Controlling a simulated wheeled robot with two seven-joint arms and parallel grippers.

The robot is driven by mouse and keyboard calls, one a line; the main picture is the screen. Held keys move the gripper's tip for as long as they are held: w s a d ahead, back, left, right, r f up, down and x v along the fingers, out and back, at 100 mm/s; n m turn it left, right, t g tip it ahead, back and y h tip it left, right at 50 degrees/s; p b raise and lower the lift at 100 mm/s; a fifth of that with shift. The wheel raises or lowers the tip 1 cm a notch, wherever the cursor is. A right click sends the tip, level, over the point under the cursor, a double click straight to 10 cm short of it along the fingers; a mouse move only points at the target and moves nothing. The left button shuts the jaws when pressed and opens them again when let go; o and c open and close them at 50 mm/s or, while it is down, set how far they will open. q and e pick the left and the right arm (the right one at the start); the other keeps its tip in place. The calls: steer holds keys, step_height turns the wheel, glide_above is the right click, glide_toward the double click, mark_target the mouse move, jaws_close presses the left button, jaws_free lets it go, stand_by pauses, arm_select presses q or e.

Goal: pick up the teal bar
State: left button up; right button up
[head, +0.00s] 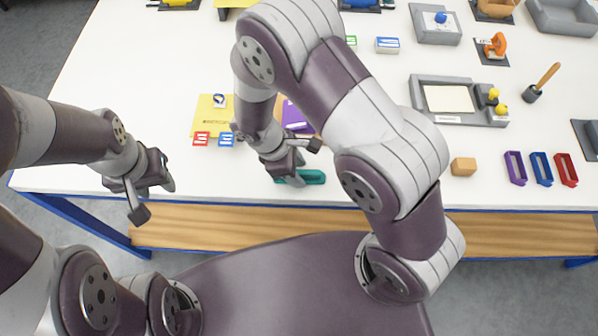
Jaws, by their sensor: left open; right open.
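The teal bar (314,177) lies on the white table near its front edge, left of the picture's middle. My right gripper (299,163) is open and directly over the bar's left part, hiding some of it. I cannot tell whether the fingers touch the bar. My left gripper (155,193) is open and empty at the table's front edge, well to the left of the bar.
Yellow (206,118) and purple (293,116) flat items lie behind my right gripper. A wooden block (463,166) and purple (515,168), blue (541,168) and red (566,169) frames stand to the right. A grey tray (461,119) lies behind them. The table's left front is bare.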

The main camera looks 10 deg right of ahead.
steer(key=shift+f, duration=0.25)
stand_by(0.3)
steer(key=shift+s, duration=0.1)
steer(key=shift+c, duration=0.3)
steer(key=c, duration=0.8)
